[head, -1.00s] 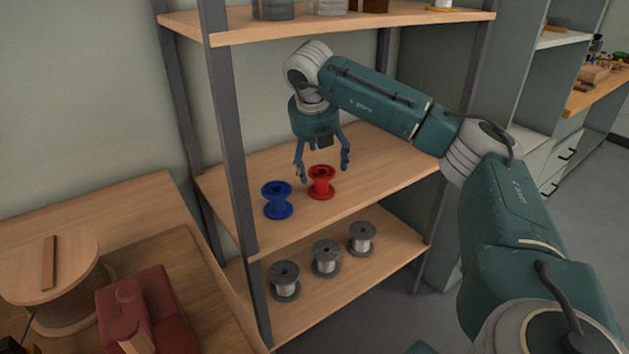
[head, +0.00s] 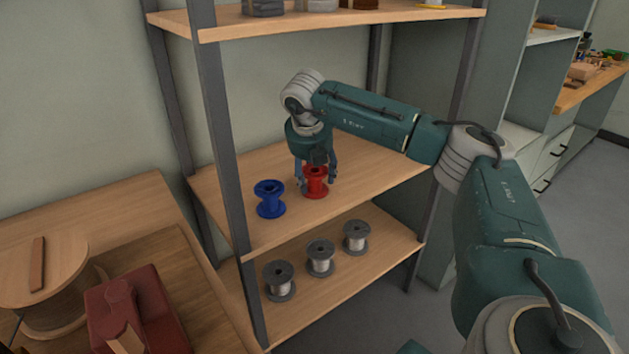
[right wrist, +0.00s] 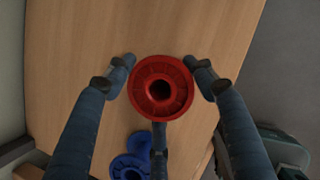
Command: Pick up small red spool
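The small red spool (head: 315,183) stands upright on the middle shelf (head: 380,178). In the right wrist view the red spool (right wrist: 160,88) shows from above, its round top and dark centre hole facing the camera. My right gripper (head: 317,180) points down over the spool from above. In the right wrist view its fingers (right wrist: 158,80) are spread on the left, the right and below the spool, apart from it or nearly so; contact cannot be made out. The gripper is open. My left gripper is in neither view.
A blue spool (head: 270,199) stands just left of the red one, close to my gripper. Three grey spools stand on the lower shelf, one of them at the right (head: 356,238). A shelf post (head: 222,135) rises at the front left. The middle shelf is clear to the right.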

